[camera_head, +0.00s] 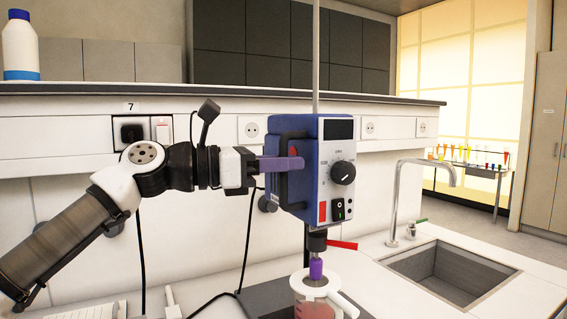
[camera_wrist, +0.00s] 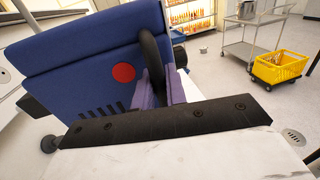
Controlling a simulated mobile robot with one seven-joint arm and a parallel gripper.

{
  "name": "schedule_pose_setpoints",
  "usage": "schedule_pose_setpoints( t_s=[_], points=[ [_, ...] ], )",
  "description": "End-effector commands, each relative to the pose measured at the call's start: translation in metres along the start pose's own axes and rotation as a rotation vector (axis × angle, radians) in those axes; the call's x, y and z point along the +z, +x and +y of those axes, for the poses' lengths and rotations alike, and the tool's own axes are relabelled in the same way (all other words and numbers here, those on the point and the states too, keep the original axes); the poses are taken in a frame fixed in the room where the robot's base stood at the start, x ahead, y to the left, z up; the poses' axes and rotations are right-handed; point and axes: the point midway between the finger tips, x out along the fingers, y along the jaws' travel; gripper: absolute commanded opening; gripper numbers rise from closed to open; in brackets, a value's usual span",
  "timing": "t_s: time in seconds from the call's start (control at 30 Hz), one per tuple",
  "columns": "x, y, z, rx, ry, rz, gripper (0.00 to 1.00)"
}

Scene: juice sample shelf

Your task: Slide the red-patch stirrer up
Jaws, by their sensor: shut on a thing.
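The stirrer (camera_head: 328,185) is a blue box with a grey front, a black dial and a small dark display. It is mounted on a thin upright rod (camera_head: 316,60). A round red patch (camera_wrist: 124,72) shows on its side in the wrist view. My gripper (camera_head: 283,164) has purple fingers and comes from the left. It is shut on the black handle (camera_wrist: 149,50) at the stirrer's side; the fingers (camera_wrist: 162,91) show around the handle in the wrist view. Below the stirrer, a purple piece (camera_head: 316,269) on the shaft reaches down to a clear beaker (camera_head: 335,284) with reddish contents.
A red lever (camera_head: 342,245) sticks out right below the stirrer. A tap (camera_head: 398,195) and sink (camera_head: 435,268) are at the right. A shelf (camera_head: 180,90) with a blue-white bottle (camera_head: 20,50) runs behind. A yellow crate (camera_wrist: 280,68) stands far off.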

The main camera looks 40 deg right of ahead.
Motion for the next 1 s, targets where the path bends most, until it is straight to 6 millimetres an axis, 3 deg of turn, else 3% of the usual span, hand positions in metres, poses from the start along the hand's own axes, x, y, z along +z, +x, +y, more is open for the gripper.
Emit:
schedule_pose_setpoints(
  t_s=[0.17,0.37,1.0],
  points=[
    [0.004,0.000,0.000,0.001,0.000,-0.001,0.00],
    [0.022,-0.001,0.001,0.002,0.000,-0.003,0.00],
    [0.135,-0.001,0.001,0.002,0.000,-0.006,0.00]
  ],
)
